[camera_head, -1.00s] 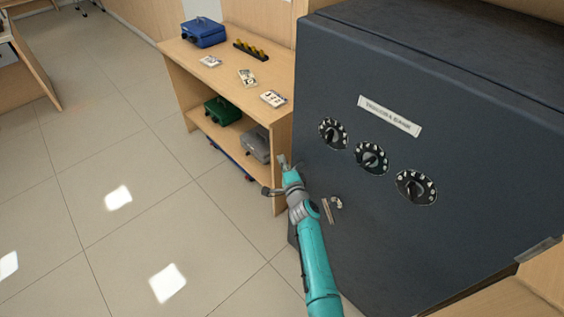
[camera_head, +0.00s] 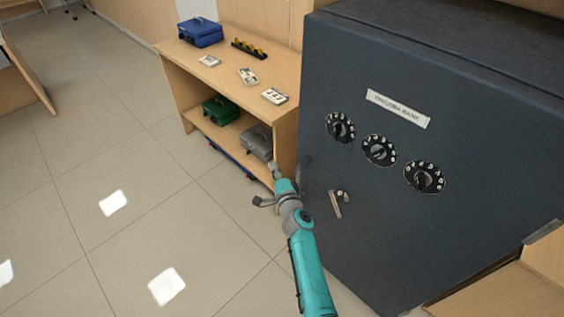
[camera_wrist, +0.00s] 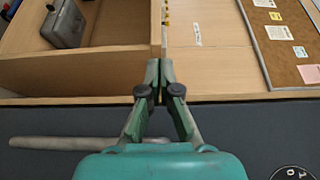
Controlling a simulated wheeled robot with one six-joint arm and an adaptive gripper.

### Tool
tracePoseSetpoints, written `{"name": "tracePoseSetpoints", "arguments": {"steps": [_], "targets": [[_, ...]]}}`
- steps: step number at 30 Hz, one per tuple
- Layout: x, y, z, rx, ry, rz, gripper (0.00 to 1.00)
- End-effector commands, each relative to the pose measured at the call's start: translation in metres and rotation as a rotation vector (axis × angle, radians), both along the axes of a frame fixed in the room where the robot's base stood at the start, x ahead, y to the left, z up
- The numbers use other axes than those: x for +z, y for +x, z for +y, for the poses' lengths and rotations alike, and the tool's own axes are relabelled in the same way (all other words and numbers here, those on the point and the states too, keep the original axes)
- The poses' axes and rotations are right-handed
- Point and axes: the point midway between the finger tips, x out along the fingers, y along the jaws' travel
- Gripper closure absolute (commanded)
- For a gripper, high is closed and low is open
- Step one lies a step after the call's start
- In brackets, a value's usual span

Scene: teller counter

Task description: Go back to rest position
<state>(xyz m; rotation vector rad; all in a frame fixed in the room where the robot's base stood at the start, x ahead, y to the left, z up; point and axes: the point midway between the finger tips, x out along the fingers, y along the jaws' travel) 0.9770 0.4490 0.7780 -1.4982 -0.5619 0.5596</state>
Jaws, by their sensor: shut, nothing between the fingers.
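My gripper (camera_head: 272,168) is at the end of my teal arm, to the left of the safe's front face in the head view. In the wrist view my gripper (camera_wrist: 159,66) shows its two fingers drawn together at the tips, with nothing between them. The dark grey safe (camera_head: 450,220) carries three round dials and a small lever handle (camera_head: 337,204). In the wrist view the safe's dark face (camera_wrist: 50,120) lies below the fingers, with a pale bar (camera_wrist: 60,143) to the left. It appears apart from my gripper.
A wooden shelf unit (camera_head: 180,75) stands behind my gripper. It holds a blue cash box (camera_head: 200,32), a green box (camera_head: 221,110), a grey box (camera_head: 256,142) and several banknote stacks. A corkboard (camera_wrist: 290,45) shows in the wrist view.

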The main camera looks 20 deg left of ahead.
Motion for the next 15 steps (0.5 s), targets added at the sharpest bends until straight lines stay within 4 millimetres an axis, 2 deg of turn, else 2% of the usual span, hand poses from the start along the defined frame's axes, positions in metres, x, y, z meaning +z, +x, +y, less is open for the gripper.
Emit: {"name": "tracePoseSetpoints", "arguments": {"steps": [1,6,10,15], "targets": [[-0.001,-0.011,0.005,0.004,0.0,0.0,1.0],[-0.001,-0.038,0.016,0.004,0.001,0.002,1.0],[-0.001,-0.051,0.022,0.004,0.002,0.001,1.0],[-0.001,-0.059,0.025,0.002,0.0,0.003,1.0]]}}
